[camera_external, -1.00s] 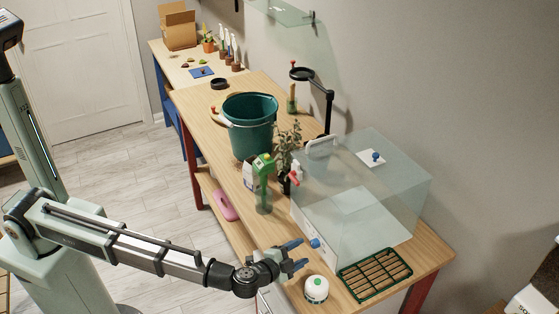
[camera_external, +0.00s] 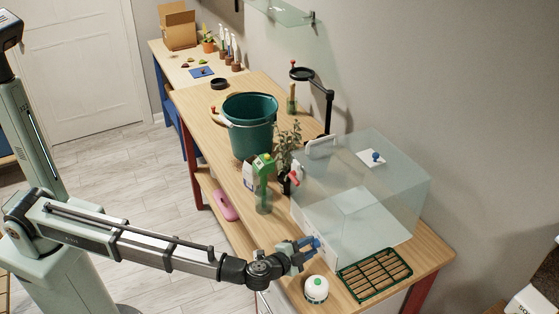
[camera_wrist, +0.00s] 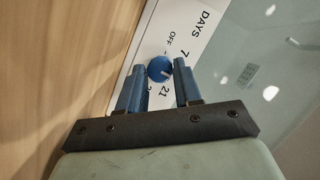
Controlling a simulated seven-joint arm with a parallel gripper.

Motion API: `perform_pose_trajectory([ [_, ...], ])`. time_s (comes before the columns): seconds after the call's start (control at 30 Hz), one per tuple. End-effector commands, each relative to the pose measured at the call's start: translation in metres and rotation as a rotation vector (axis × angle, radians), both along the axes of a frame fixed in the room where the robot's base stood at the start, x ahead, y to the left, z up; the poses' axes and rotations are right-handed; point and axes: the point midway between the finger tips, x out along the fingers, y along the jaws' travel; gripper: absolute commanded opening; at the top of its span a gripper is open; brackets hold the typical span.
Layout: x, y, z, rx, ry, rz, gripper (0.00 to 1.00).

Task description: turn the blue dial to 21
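The blue dial (camera_wrist: 159,69) sits on a white label panel (camera_wrist: 196,34) printed DAYS, OFF, 7 and 21; another number is partly hidden by a finger. A small pale mark shows on the dial's face; which number it points to is hard to read. My gripper (camera_wrist: 160,68) has one blue finger on each side of the dial, very close to it. Whether both fingers press on it cannot be told. In the external view my gripper (camera_external: 312,243) is at the front lower corner of the clear box (camera_external: 375,190), largely covering the dial.
A green-rimmed slatted tray (camera_external: 374,275) lies to the right.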

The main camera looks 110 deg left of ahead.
Motion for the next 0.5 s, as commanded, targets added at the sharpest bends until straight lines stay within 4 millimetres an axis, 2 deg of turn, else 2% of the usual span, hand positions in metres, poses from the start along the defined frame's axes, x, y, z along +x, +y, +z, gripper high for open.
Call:
perform_pose_trajectory([
  [0.03,0.0000,0.0000,0.0000,0.000,0.000,0.000,0.29],
  [0.33,0.0000,0.0000,0.0000,0.000,0.000,0.000,0.00],
  [0.5,0.0012,-0.0005,-0.0010,0.042,0.043,-0.001,0.00],
])
